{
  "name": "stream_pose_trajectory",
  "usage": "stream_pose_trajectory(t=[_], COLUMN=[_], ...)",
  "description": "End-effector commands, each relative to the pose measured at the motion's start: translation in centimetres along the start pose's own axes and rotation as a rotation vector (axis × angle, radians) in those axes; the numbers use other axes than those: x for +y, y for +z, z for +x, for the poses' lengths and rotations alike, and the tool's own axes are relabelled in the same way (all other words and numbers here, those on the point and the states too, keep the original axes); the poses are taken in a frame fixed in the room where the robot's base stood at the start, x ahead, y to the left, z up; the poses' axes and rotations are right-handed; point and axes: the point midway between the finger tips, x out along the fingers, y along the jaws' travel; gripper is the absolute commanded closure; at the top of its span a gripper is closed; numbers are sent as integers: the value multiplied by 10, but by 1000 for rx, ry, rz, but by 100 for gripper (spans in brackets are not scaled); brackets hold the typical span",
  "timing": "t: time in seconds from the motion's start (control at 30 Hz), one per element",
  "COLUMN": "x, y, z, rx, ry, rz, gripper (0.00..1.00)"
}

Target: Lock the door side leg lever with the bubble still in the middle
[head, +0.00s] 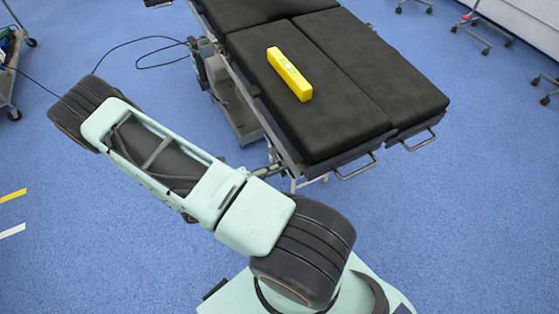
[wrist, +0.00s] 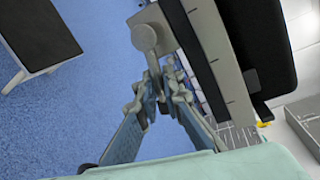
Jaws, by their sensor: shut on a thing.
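The operating table (head: 330,125) has black pads, and a yellow spirit level (head: 290,74) lies on its leg section. The bubble is too small to read. In the wrist view, my gripper (wrist: 160,92) has its fingers closed together around the lower end of a grey metal lever (wrist: 147,35) with a rounded joint, beside the table's side rail (wrist: 217,60). The fingers hide the gripped part. In the head view, my arm reaches to the table's near left side, and the fingers and lever cannot be made out clearly there.
Wire handles (head: 358,170) stick out from the table's near end. Cables (head: 140,50) lie on the blue floor at the left. Wheeled stands (head: 475,35) are at the upper right. The floor (head: 470,220) right of the table is clear.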

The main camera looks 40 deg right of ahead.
Motion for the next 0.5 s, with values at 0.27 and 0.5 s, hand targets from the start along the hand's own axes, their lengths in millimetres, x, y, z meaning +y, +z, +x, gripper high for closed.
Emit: stream_pose_trajectory(t=[0.27,0.5], x=[-11,-13], y=[-4,-4], z=[-3,-3], rx=[43,57], ry=[14,19], rz=[-168,-239], gripper=[100,100])
